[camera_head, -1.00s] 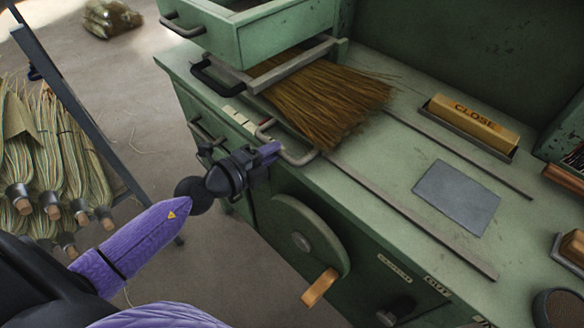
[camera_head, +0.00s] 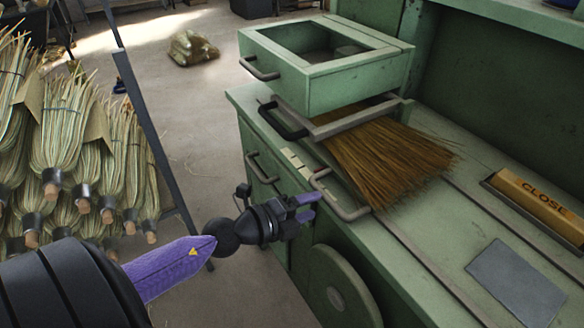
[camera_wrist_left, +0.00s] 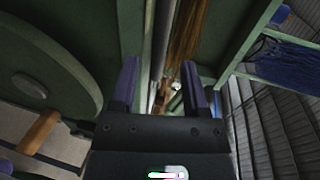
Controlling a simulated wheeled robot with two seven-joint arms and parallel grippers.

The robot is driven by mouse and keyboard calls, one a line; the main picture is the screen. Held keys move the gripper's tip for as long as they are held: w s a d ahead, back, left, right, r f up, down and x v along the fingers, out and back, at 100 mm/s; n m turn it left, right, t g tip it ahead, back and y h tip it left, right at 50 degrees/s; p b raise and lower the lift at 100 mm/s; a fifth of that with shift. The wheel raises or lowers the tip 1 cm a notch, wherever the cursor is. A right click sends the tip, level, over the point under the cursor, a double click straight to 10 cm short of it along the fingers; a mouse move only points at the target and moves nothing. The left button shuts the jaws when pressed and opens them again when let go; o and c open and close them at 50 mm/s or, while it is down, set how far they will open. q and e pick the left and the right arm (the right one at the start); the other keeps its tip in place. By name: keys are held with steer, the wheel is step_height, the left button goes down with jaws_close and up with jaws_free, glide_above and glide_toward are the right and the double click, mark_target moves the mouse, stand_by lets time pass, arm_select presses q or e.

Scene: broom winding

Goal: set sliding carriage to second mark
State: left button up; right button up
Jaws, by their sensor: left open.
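A bent metal bar handle (camera_head: 346,214) sticks out at the bench's front edge, below a bundle of brown broom fibre (camera_head: 388,160). A grey crossbar (camera_head: 352,118) with a black handle (camera_head: 281,119) lies across the fibre. I cannot tell for sure which of these parts is the sliding carriage. Small cream tabs (camera_head: 291,158) sit on the edge beside the metal handle; any marks on them are too small to read. My left gripper (camera_head: 309,206) is open and empty, just left of the metal handle. Its parted fingers show in the left wrist view (camera_wrist_left: 160,85). My right gripper is out of view.
An open green drawer box (camera_head: 318,85) stands above the crossbar. A green wheel (camera_head: 343,290) is on the bench front below my gripper. Broom bundles (camera_head: 75,140) hang at the left. A grey plate (camera_head: 515,283) and a "CLOSE" block (camera_head: 535,200) lie on the bench top.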

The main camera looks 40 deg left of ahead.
arm_select(q)
steer(key=b+v, duration=0.1)
steer(key=v, duration=0.5)
steer(key=shift+s, duration=0.3)
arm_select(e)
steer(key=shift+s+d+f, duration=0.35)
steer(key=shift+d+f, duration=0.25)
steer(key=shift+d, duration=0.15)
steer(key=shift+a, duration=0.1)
